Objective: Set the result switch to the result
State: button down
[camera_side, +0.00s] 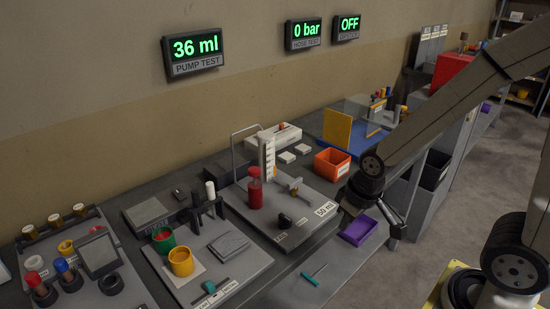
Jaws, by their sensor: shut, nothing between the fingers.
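A dark knob (285,220) sits near the front of a light grey test board (318,190), with small labels beside it that I cannot read. It may be the result switch; I cannot tell for sure. A lever with a teal end (209,287) lies by white labels on another board at the front left. The pump test display (195,50) on the wall reads 36 ml. My gripper (392,241) is shut and empty, to the right of the test board and apart from the knob.
A red cylinder (255,193) stands beside a white scale (267,155) on the board. An orange bin (332,164) and a purple tray (358,231) are near my gripper. Green and yellow cups (181,262) stand front left. A teal-handled tool (310,279) lies on the bench.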

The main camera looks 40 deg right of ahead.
dwell(0.3)
jog(key=c, duration=0.8)
grip_release()
jog(key=shift+w, duration=0.1)
jog(key=shift+o, duration=1)
jog(key=shift+w, duration=0.2)
jog(key=g, duration=0.3)
send_over(285, 217)
notch_tip(285, 217, down, 5)
jog(key=shift+r, duration=0.2)
jog(key=shift+f, duration=3.9)
